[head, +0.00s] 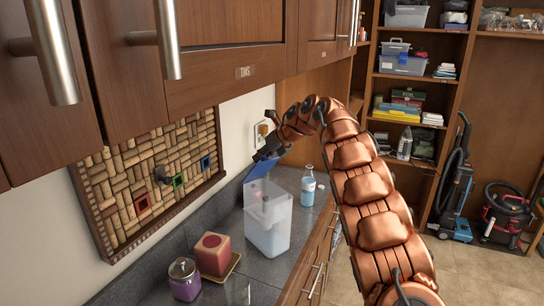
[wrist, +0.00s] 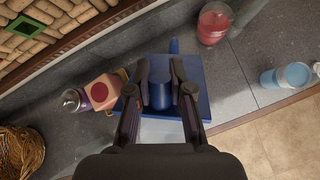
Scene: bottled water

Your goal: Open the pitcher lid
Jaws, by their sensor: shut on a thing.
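The pitcher (head: 268,228) is a clear, squarish container with pale blue liquid, upright on the grey counter. Its blue lid (head: 263,164) shows above the rim, tilted up; how it joins the pitcher is unclear. My gripper (head: 267,150) is above the pitcher, at the lid. In the wrist view the blue lid (wrist: 203,104) lies below my gripper (wrist: 161,82). The two dark fingers are shut on a blue part of the lid between them.
A bottle of blue liquid (head: 308,186) stands right of the pitcher. A red block (head: 213,254) and a purple jar (head: 185,279) stand at front left. The wrist view shows a red container (wrist: 214,23) and a wicker basket (wrist: 20,152). Cabinets (head: 220,60) overhang the counter.

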